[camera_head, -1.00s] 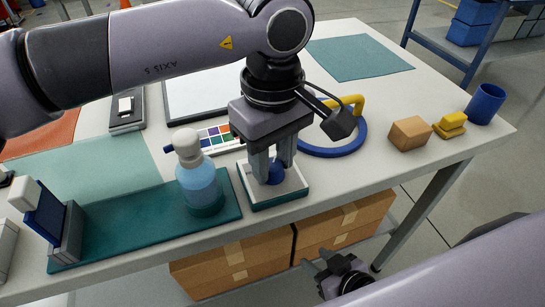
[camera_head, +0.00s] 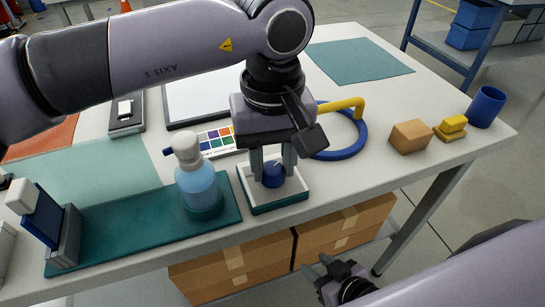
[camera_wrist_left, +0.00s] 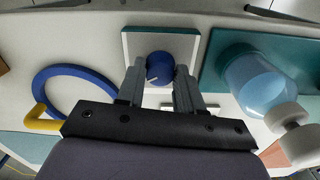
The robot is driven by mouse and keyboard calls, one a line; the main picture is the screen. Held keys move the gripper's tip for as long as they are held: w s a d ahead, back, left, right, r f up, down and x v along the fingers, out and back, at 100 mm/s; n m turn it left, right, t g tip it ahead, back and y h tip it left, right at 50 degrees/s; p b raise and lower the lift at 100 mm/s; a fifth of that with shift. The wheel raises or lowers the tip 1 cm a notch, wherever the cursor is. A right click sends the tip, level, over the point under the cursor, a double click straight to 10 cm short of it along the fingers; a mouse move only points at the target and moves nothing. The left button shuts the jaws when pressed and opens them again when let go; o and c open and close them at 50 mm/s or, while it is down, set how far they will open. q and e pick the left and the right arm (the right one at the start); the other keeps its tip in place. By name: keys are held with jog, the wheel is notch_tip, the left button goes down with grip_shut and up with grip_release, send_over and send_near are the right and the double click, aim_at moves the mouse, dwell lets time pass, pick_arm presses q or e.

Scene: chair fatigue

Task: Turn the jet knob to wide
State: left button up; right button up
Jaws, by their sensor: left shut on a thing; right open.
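The jet knob (camera_head: 272,176) is a round blue knob on a white plate with a teal base (camera_head: 277,204), near the table's front edge. In the left wrist view, the knob (camera_wrist_left: 160,66) has a white pointer line towards its lower left. My left gripper (camera_head: 274,172) points down and is shut on the knob, one finger on each side. It also shows in the left wrist view (camera_wrist_left: 159,78). Markings on the plate are too small to read. My right gripper (camera_head: 328,267) is open and empty, low beside the cardboard boxes, below the tabletop.
A blue spray bottle (camera_head: 197,187) stands on a teal mat (camera_head: 120,226) just left of the knob's plate. A blue ring with a yellow handle (camera_head: 345,105) lies behind it. A wooden block (camera_head: 410,136), yellow block (camera_head: 452,127) and blue cup (camera_head: 487,107) stand at the right.

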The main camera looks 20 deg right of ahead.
aim_at(273, 168)
pick_arm(q)
jog(key=o, duration=1)
jog(key=shift+r+p, duration=0.3)
jog(key=shift+r, duration=3.35)
jog(key=shift+s, duration=0.1)
